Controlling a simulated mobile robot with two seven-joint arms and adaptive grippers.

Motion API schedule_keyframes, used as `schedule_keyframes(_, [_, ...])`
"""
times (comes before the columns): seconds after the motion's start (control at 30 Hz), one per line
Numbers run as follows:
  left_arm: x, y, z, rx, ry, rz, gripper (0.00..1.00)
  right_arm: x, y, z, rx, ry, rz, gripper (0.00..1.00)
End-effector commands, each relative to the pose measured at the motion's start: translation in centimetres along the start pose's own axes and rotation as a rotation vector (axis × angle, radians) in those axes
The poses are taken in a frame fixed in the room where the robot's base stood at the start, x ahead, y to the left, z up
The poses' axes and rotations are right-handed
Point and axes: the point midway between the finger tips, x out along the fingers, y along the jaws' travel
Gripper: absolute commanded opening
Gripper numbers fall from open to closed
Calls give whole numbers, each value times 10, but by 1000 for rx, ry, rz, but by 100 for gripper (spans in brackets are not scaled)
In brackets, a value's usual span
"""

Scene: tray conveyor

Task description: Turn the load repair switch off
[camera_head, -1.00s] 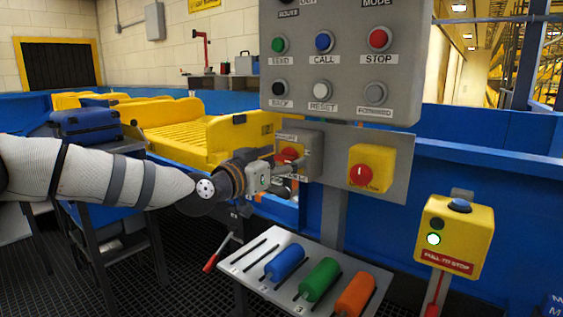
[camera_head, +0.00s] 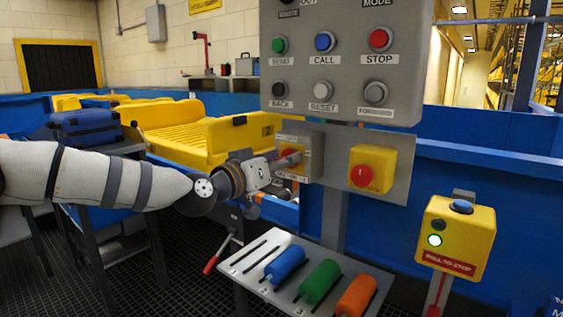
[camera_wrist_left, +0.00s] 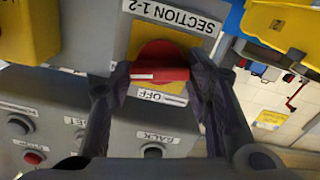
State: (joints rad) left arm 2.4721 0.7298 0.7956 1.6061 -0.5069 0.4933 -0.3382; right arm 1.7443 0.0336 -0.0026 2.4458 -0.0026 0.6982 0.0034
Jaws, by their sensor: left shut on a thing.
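A red rotary knob (camera_head: 291,155) on a yellow plate in a grey switch box (camera_head: 314,157) is at the left of the panel under the button box. In the left wrist view, which is upside down, the red knob (camera_wrist_left: 160,62) has a white line running sideways. Labels there read "SECTION 1-2" and "OFF". My left gripper (camera_head: 286,163) is shut on this knob, one finger on each side (camera_wrist_left: 160,78). A second switch, a yellow box with a red knob (camera_head: 361,176), is to its right; its label is unreadable. My right gripper is not in view.
The grey button box (camera_head: 345,60) hangs just above the switches. A sloped shelf (camera_head: 250,262) with blue, green and orange handles is below. A yellow pull-to-stop box (camera_head: 455,237) stands at the right. Yellow trays (camera_head: 205,140) are behind the arm.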

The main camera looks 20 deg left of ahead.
Motion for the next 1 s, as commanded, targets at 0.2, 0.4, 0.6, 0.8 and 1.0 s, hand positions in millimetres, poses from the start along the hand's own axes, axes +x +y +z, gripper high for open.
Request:
schedule_keyframes(0.2, [0,-2,2,-207,-2,-1,17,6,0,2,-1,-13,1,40])
schedule_keyframes(0.4, [0,-2,3,-398,-2,-1,17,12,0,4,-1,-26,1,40])
schedule_keyframes(0.6, [0,-3,4,-588,-2,-1,17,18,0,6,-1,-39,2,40])
schedule_keyframes(0.8, [0,-3,5,-778,-3,-1,17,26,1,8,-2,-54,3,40])
schedule_keyframes(1.0, [0,-4,5,-958,-2,-2,17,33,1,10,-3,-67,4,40])
